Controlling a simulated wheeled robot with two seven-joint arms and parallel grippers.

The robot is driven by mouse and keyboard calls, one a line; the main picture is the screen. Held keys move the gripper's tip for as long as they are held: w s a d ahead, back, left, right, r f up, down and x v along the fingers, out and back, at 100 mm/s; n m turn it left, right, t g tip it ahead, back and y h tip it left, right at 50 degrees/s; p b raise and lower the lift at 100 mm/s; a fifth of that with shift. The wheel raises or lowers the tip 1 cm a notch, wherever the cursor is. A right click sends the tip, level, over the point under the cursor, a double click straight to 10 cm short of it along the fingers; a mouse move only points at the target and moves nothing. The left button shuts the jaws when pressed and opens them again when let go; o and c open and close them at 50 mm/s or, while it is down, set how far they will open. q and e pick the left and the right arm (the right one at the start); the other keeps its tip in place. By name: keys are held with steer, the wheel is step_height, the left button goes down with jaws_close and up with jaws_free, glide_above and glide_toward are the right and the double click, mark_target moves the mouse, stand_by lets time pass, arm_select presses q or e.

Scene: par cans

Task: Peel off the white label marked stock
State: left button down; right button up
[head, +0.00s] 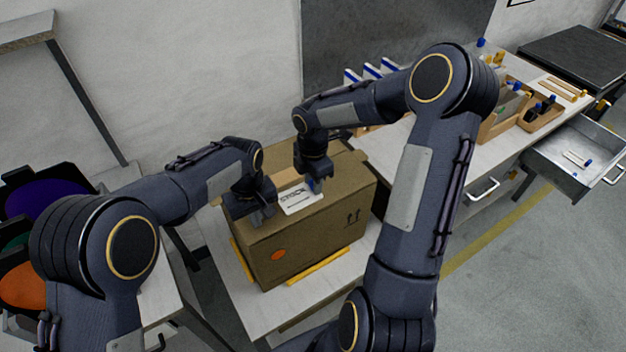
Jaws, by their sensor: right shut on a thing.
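The white label (299,199) marked "STOCK" lies on the top of a brown cardboard box (310,246), near its front edge. My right gripper (316,186) points down at the label's right end and is shut on it there. My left gripper (263,214) is at the box's top front-left edge, just left of the label. Its fingers are dark and partly hidden by its own body, so its opening is unclear. Most of the label shows flat between the two grippers.
The box stands on a pale table (238,290) with yellow strips by its base. Behind it to the right is a bench with wooden organisers (543,112) and an open metal drawer (577,152). Coloured discs (24,284) are at the left. Floor is clear at the lower right.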

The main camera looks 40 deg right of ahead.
arm_select(q)
steer(key=shift+f, duration=0.25)
arm_select(e)
steer(key=shift+r, duration=0.15)
steer(key=shift+r, duration=3.4)
arm_select(q)
steer(key=shift+r, duration=3.55)
